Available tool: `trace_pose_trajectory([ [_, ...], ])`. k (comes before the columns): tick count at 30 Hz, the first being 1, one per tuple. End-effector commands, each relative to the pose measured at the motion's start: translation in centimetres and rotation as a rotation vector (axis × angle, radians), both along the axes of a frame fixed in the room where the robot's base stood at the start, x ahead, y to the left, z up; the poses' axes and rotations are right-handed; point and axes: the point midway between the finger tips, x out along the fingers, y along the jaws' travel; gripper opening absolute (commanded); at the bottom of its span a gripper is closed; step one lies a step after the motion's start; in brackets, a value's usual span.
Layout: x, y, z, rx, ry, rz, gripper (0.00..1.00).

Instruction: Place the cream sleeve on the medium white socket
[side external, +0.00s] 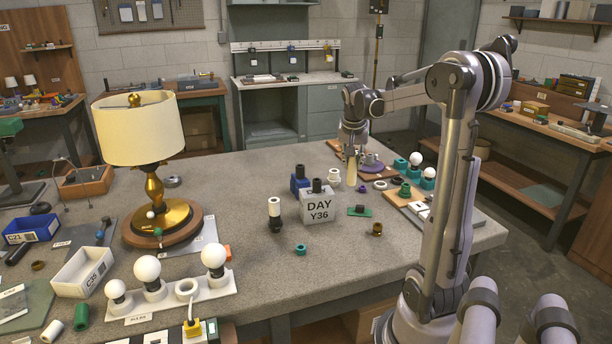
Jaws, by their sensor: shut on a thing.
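My gripper (353,138) is above the far right part of the grey table, pointing down. It is shut on a narrow upright cream piece, which looks like the cream sleeve (351,171); its lower end is close to the table, and I cannot tell whether it touches. A white strip (140,311) at the front left carries white sockets with round bulbs and one open white ring socket (186,288). A small white ring (334,176) lies just left of the held piece. I cannot tell which of these is the medium white socket.
A grey block marked DAY Y36 (319,209) stands left of and nearer than my gripper. A dark and white cylinder (274,213) stands beside it. A lamp with a cream shade (140,128) stands at left. Boards with small parts (405,196) lie right of my gripper.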

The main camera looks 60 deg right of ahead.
Motion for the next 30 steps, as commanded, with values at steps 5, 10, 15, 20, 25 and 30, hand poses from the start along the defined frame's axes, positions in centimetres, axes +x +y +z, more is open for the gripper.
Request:
trace_pose_trajectory([
  [5,1.4,-6.3,2.1,0.001,-0.001,0.013,0.0],
  [10,1.9,-11.8,3.5,0.0,0.0,0.03,0.0],
  [15,1.7,-16.4,4.3,-0.004,-0.002,0.047,0.0],
  [20,1.2,-19.0,4.5,-0.007,-0.001,0.058,0.0],
  [25,1.3,-20.1,4.4,-0.008,-0.001,0.064,0.0],
  [30,3.8,-20.0,3.0,-0.008,-0.001,0.068,0.0],
])
